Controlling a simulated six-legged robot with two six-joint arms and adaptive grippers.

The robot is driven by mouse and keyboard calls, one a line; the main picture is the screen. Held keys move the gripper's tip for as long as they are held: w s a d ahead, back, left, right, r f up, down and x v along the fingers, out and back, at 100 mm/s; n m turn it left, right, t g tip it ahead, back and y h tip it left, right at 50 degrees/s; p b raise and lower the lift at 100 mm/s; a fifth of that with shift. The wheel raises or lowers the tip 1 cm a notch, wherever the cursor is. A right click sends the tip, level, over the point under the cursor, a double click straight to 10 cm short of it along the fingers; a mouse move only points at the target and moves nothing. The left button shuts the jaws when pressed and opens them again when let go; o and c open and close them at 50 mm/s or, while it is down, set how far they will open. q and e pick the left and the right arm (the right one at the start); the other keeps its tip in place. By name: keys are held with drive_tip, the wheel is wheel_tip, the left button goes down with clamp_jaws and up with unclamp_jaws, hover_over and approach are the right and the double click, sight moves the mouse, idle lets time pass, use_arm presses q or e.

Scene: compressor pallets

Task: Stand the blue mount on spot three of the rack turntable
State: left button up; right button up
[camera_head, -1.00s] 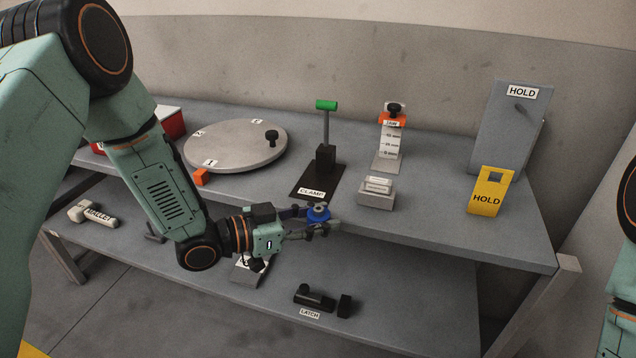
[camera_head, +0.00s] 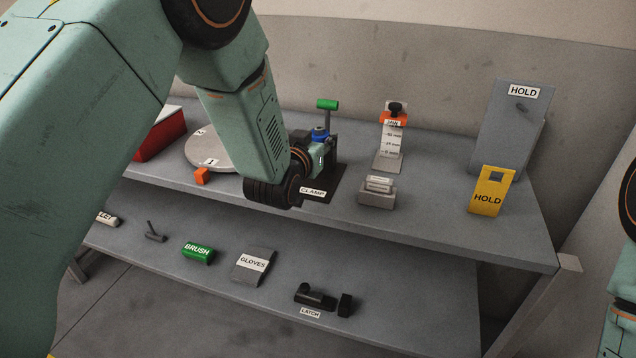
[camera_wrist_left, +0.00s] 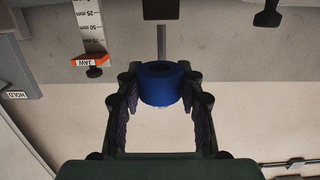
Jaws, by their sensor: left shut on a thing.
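In the left wrist view the blue mount (camera_wrist_left: 163,84) sits between the two dark fingertips. The rack turntable (camera_head: 203,150) is a round grey disc at the back left of the bench. My left arm covers most of it; a spot label "1" shows at its front. Spot three is hidden. My right gripper is not in view.
The clamp (camera_head: 328,105), a jaw gauge (camera_head: 390,140), a grey block (camera_head: 377,190) and a yellow HOLD stand (camera_head: 490,192) occupy the bench. The lower shelf holds several items.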

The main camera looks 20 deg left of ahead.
use_arm(q)
drive_tip(key=shift+a, duration=0.15)
drive_tip(key=b, duration=0.1)
hover_over(318, 183)
wheel_tip(318, 183, down, 5)
drive_tip(key=shift+w+f, duration=0.1)
wheel_tip(318, 183, down, 3)
drive_tip(key=shift+f+b, duration=0.2)
drive_tip(key=shift+b, duration=0.15)
drive_tip(key=shift+f, duration=0.5)
drive_tip(key=shift+f, duration=0.2)
drive_tip(key=o, duration=1.1)
drive_tip(key=shift+o, duration=0.3)
